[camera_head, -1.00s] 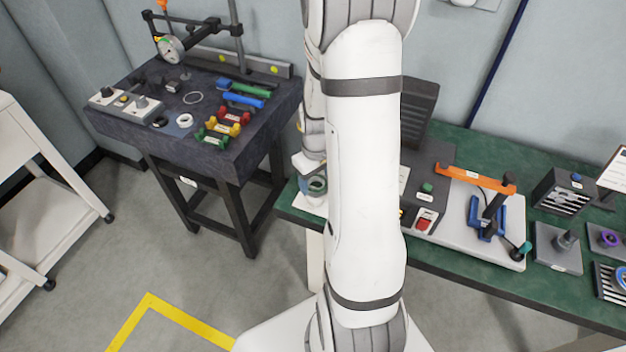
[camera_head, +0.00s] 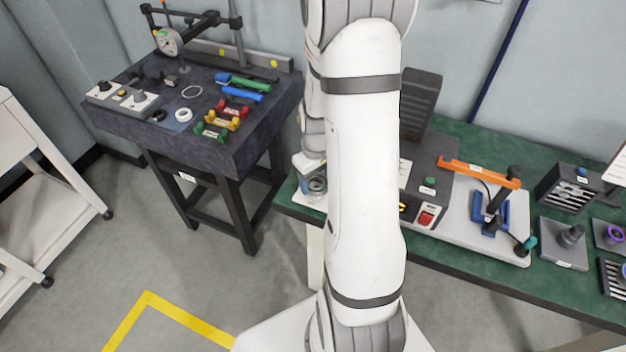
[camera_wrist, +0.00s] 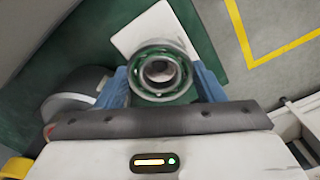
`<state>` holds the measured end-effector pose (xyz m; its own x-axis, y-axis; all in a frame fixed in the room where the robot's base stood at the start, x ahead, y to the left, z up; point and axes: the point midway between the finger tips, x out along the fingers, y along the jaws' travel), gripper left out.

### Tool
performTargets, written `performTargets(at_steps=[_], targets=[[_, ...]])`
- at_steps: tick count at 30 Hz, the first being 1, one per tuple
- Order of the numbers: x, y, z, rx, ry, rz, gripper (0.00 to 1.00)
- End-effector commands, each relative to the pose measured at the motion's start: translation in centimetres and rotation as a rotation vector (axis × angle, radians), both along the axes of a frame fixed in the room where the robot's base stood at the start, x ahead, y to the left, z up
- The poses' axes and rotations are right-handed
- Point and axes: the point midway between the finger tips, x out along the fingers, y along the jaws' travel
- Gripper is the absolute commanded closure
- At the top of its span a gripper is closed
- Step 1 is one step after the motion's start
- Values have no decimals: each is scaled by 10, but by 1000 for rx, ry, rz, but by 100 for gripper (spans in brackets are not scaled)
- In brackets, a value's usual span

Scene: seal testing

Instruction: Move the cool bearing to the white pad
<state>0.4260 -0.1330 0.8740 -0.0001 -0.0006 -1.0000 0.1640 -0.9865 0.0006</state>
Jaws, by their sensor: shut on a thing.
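My gripper (camera_wrist: 162,80) is shut on a metal ring bearing (camera_wrist: 160,58), its blue fingers on either side of it in the wrist view. The white pad (camera_wrist: 136,37) lies beyond the bearing in that view, on the green surface. In the head view the bearing (camera_head: 317,184) shows just left of my arm, over the white pad (camera_head: 304,197) at the green bench's left end. My arm hides part of this area. I cannot tell whether the bearing touches the pad.
The green bench (camera_head: 470,285) carries a dark device with a red switch (camera_head: 426,217), an orange-handled fixture (camera_head: 480,173) and blocks to the right. A dark table (camera_head: 205,150) with gauges and coloured tools stands left. A grey round object (camera_wrist: 75,92) is near my left finger.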

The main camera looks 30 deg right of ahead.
Motion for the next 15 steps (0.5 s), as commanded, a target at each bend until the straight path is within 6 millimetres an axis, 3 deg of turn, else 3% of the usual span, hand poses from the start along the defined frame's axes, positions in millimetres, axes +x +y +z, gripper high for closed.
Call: performTargets(at_steps=[15], targets=[[0,-1,-9,0,0,-1,69]])
